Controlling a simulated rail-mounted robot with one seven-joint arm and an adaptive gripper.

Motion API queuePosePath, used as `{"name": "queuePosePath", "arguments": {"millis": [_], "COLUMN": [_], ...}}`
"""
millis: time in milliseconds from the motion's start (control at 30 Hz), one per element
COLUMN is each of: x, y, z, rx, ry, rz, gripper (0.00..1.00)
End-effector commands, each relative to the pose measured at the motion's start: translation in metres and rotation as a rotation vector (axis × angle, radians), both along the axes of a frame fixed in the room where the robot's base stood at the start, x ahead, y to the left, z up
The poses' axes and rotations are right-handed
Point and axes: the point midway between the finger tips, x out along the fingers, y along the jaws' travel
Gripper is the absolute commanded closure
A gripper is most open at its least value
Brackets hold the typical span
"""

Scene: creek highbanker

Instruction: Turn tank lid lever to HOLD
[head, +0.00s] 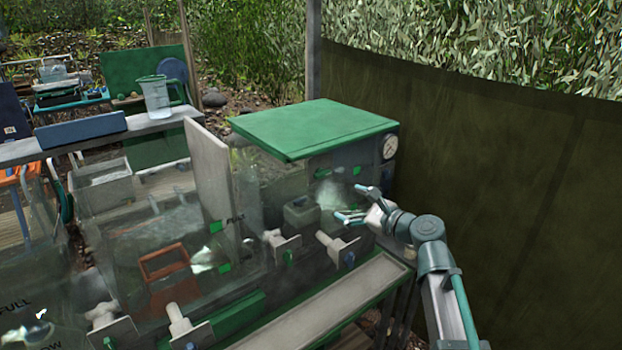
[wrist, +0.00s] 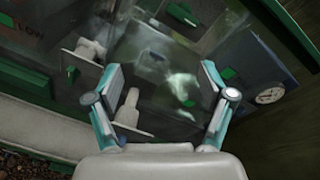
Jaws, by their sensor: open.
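A green tank lid (head: 315,127) tops the clear-walled tank (head: 325,180) in the middle of the head view. White handles on plates line the tank front; one white handle (head: 335,243) is just below my gripper. I cannot tell which part is the lid lever, and no HOLD mark is readable. My gripper (head: 350,203) is open and empty at the tank's right front, below the lid. In the wrist view my gripper (wrist: 160,105) straddles the view of the clear wall, with the nearer white handle (wrist: 130,108) appearing beside the left finger.
A round gauge (head: 389,147) sits at the tank's right end. A pale trough (head: 320,305) runs along the front. A dark green screen (head: 490,170) closes off the right side. A clear jug (head: 157,95) stands on the bench at the back left.

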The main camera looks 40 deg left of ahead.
Motion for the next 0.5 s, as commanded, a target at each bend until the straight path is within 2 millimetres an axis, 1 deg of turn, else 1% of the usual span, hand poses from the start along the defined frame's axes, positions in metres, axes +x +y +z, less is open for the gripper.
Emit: {"name": "queuePosePath", "arguments": {"millis": [33, 100, 200, 300, 433, 500], "x": [0.007, 0.011, 0.014, 0.016, 0.018, 0.02], "y": [0.003, 0.004, 0.004, 0.003, 0.007, 0.013], "z": [0.01, 0.019, 0.027, 0.028, 0.028, 0.029], "rx": [0.055, 0.121, 0.186, 0.209, 0.215, 0.215], "ry": [0.101, 0.244, 0.4, 0.488, 0.53, 0.533], "rz": [-0.021, -0.042, -0.063, -0.077, -0.081, -0.081], "gripper": [0.19, 0.19, 0.19, 0.19, 0.19, 0.19]}}
